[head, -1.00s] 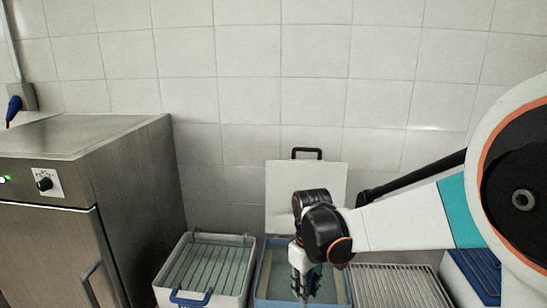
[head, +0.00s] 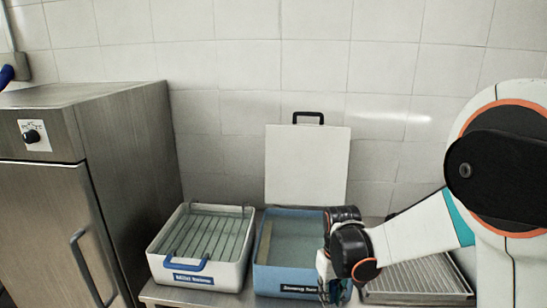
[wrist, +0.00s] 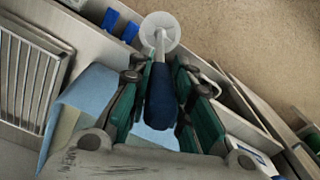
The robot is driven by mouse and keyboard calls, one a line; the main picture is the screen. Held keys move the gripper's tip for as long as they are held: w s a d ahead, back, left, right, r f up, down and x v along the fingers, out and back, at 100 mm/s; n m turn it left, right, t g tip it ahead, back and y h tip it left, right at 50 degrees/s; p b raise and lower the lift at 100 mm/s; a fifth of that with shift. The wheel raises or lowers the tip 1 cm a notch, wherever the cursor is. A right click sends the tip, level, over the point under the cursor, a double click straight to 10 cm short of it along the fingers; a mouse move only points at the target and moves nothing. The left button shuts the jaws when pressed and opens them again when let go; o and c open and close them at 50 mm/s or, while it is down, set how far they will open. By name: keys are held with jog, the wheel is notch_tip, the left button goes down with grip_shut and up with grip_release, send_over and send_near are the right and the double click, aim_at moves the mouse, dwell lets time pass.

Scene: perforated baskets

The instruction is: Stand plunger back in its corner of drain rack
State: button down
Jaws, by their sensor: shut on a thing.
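My gripper (wrist: 163,72) is shut on the plunger. The plunger's dark blue handle (wrist: 162,98) lies between the green fingers, and its shaft runs to a pale round disc (wrist: 160,28) beyond the fingertips. In the head view my gripper (head: 332,290) is at the front right corner of the blue basin (head: 285,281); the plunger is hard to make out there. A ribbed metal rack (head: 420,283), which looks like the drain rack, lies to the right of my gripper, partly hidden by my arm. A grid (wrist: 30,85) also shows at the left of the wrist view.
A white basin (head: 160,265) with a wire rack inside and a blue handle stands left of the blue basin. A white panel (head: 308,165) with a dark handle leans on the tiled wall. A steel cabinet (head: 60,220) stands at the far left.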

jog(key=d+f+m+b, duration=0.1)
jog(key=f+b, duration=0.1)
jog(key=f, duration=0.2)
jog(key=d+f+m+b, duration=0.1)
jog(key=d+f+b, duration=0.1)
jog(key=f, duration=0.2)
jog(key=d+f+b, duration=0.1)
jog(key=f+b, duration=0.2)
jog(key=f, duration=0.1)
jog(key=shift+s+d+m, duration=0.2)
jog(key=shift+s+m, duration=0.2)
jog(key=shift+d+f, duration=0.15)
jog(key=shift+f, duration=0.05)
